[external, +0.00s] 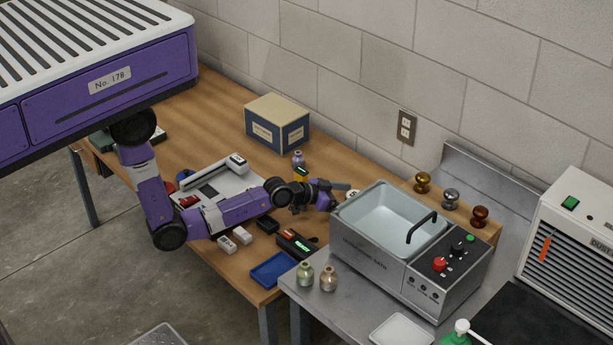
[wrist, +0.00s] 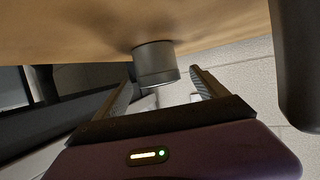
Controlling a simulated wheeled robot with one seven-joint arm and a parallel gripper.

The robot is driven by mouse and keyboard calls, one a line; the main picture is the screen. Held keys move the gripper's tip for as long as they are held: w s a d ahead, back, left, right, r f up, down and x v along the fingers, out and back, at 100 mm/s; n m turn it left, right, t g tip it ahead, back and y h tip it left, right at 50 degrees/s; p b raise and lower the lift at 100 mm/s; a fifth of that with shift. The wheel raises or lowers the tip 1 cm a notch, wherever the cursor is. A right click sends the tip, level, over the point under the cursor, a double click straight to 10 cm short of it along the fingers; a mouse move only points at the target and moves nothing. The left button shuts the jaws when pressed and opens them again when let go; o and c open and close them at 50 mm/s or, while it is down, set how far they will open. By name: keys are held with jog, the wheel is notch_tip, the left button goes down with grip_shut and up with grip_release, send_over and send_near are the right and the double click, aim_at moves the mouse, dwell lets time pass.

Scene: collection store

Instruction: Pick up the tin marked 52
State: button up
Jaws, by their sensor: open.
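A short grey metal tin (wrist: 154,64) stands on the wooden bench and shows in the wrist view just beyond my fingertips, between the lines of the two fingers. No number can be read on it. In the external view my gripper (external: 335,194) is low over the bench, close to the left side of the metal bath. A small pale round thing (external: 353,194) lies by its fingertips; I cannot tell whether it is the tin.
The ultrasonic bath (external: 375,258) stands close to the right of my gripper. A blue tray (external: 272,270), small dark and white boxes and a scale (external: 219,178) lie around my arm. A blue box (external: 277,124) stands behind, near the wall. Two small jars stand in front of the bath.

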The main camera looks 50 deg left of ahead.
jog(key=shift+x, duration=2.5)
jog(key=shift+d+r, duration=0.1)
jog(key=shift+r, duration=0.1)
jog(key=c, duration=1.5)
jog(key=shift+r, duration=0.1)
